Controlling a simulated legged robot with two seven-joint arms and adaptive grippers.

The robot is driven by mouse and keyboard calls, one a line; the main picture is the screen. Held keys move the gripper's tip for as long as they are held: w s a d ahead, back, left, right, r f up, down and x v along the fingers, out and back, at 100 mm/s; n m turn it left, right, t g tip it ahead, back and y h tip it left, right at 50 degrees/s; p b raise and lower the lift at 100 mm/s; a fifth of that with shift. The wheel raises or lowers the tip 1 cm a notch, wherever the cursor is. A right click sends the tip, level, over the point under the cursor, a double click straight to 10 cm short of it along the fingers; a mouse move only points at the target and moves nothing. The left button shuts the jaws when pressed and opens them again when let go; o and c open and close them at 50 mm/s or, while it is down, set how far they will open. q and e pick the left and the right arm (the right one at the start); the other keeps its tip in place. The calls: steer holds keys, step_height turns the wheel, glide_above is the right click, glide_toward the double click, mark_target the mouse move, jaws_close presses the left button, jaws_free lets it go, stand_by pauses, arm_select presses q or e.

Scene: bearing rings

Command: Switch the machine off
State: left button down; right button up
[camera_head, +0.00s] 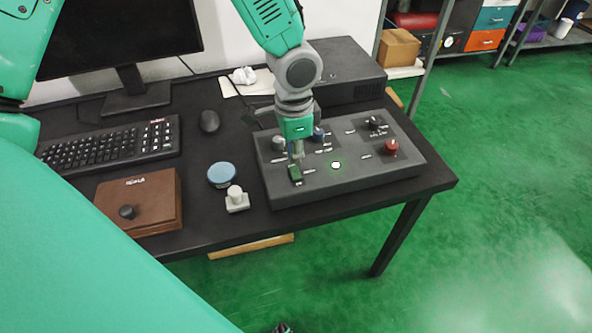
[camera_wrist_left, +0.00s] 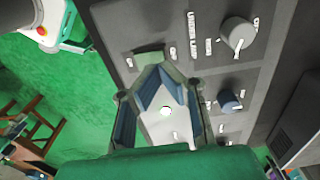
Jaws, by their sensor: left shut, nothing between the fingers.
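The machine is a dark grey control box (camera_head: 350,183) on the right part of the desk. A green rocker switch (camera_head: 295,174) sits at its front left; it also shows in the left wrist view (camera_wrist_left: 150,57), between two small labels. A round lamp (camera_head: 336,165) glows white with a green rim. My left gripper (camera_head: 298,155) points down over the panel, just behind the green switch in the head view. Its fingers are shut and empty. Whether they touch the switch or panel is unclear. My right gripper is not in view.
The panel also bears a grey knob (camera_head: 279,143), a blue knob (camera_head: 318,133), a black knob (camera_head: 374,123) and a red knob (camera_head: 391,147). A blue round lid (camera_head: 222,175), a grey block with a knob (camera_head: 236,199) and a brown box (camera_head: 155,205) lie to the left.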

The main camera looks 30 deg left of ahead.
mark_target(294, 169)
arm_select(q)
steer(key=shift+f+b, duration=0.7)
steer(key=shift+f, duration=0.75)
stand_by(0.5)
steer(key=shift+r, duration=0.15)
step_height(294, 169, up, 7)
steer(key=p, duration=0.7)
steer(key=shift+p, duration=0.4)
steer(key=shift+s, duration=0.1)
